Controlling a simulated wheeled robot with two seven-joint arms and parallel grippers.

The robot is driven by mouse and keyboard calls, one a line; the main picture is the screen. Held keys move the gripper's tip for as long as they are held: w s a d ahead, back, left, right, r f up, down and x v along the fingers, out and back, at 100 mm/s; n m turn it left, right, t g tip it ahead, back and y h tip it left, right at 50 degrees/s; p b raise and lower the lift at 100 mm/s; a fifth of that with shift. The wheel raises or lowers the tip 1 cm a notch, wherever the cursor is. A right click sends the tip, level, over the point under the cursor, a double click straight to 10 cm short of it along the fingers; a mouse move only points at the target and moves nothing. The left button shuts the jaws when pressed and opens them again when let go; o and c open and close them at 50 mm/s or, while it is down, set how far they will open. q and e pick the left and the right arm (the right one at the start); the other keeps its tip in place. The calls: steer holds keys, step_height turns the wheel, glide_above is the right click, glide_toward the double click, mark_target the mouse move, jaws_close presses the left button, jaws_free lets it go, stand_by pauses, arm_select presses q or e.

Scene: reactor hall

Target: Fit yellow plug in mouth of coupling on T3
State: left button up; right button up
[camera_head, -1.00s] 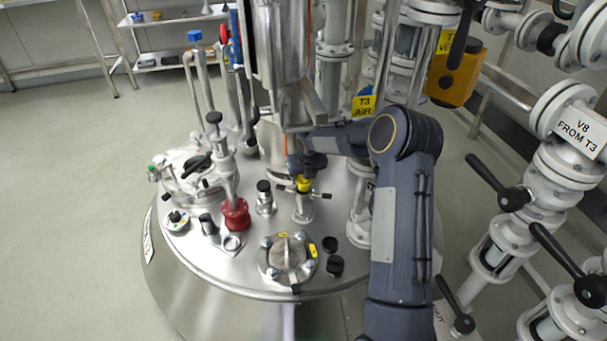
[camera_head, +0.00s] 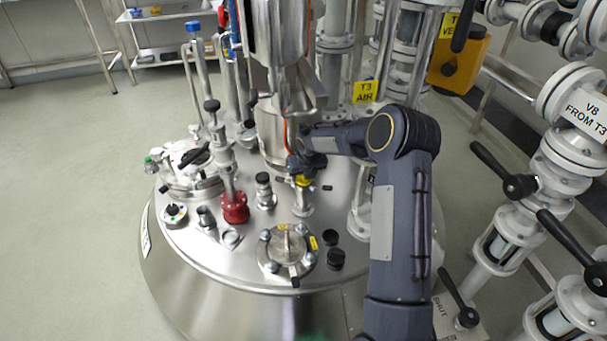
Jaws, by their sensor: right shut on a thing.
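The yellow plug (camera_head: 303,181) is at the mouth of the coupling (camera_head: 303,203), a short metal fitting with side levers standing on the lid of vessel T3 (camera_head: 205,262). My right gripper (camera_head: 303,173) is shut on the plug from above, and its arm comes in from the right. The gripper and plug cover the coupling's mouth, so I cannot tell how deep the plug sits. My left gripper is not in view.
A black-capped fitting (camera_head: 264,191) and a red-based fitting (camera_head: 234,207) stand left of the coupling. A bolted round cover (camera_head: 286,251) and black caps (camera_head: 335,257) lie in front. Pipes with black-handled valves (camera_head: 508,180) crowd the right.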

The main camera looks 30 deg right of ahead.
steer(key=shift+s+f, duration=0.1)
steer(key=shift+f, duration=0.2)
steer(key=o, duration=1)
steer(key=shift+s+a+f, duration=0.1)
steer(key=shift+a, duration=0.35)
steer(key=shift+w, duration=0.3)
steer(key=shift+s+d+r, duration=0.1)
steer(key=shift+d+r, duration=0.15)
steer(key=shift+r, duration=0.05)
steer(key=p+v, duration=0.2)
steer(key=v, duration=0.5)
steer(key=shift+s+a+r, duration=0.1)
steer(key=shift+a+r, duration=0.05)
